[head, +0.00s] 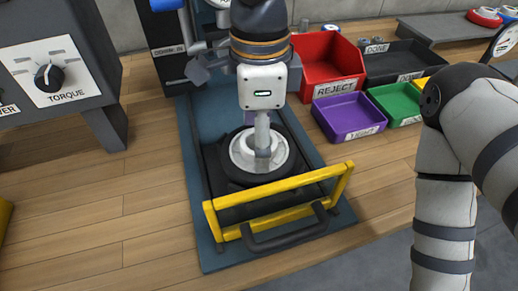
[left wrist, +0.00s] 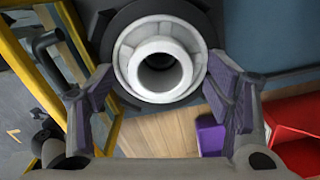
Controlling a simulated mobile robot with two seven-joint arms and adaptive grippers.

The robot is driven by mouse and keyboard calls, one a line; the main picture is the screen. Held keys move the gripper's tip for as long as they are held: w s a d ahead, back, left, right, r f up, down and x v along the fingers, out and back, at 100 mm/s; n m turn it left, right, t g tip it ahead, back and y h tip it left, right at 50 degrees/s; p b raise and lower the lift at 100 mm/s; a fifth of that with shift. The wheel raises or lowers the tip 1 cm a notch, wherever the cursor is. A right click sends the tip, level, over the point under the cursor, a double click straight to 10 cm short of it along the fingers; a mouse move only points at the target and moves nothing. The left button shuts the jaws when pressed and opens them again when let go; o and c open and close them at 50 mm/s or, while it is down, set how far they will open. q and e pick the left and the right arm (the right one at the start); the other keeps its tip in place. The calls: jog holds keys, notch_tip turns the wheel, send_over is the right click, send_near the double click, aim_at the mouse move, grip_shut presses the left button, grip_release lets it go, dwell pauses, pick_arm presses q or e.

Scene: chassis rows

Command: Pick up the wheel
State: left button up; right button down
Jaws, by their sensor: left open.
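The wheel (head: 240,153) is a pale, round hub lying flat, with a dark round part around it, on the blue tray (head: 205,250). In the left wrist view the wheel (left wrist: 130,55) shows its raised centre ring and dark hole from above. My left gripper (head: 263,150) points down over the wheel and hides part of it. In the left wrist view my left gripper (left wrist: 162,88) is open, its two padded fingers apart on either side of the wheel's near part. I cannot tell whether they touch it. My right gripper is out of view.
A yellow frame (head: 285,186) with a dark handle (head: 285,237) stands at the tray's front. A red REJECT bin (head: 333,88), a purple bin (head: 349,133), a green bin (head: 398,120) and a dark DONE bin (head: 400,75) stand right. A TORQUE box (head: 75,82) is left.

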pick_arm(q)
jog(key=shift+r, duration=0.1)
jog(key=c, duration=1.6)
jog(key=shift+o, duration=0.2)
notch_tip(320, 180, up, 10)
jog(key=shift+p, duration=0.3)
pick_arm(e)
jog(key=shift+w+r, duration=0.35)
pick_arm(q)
jog(key=shift+r, duration=0.15)
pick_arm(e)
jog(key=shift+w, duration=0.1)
pick_arm(q)
jog(key=shift+r+p, duration=0.45)
jog(key=shift+r, duration=0.9)
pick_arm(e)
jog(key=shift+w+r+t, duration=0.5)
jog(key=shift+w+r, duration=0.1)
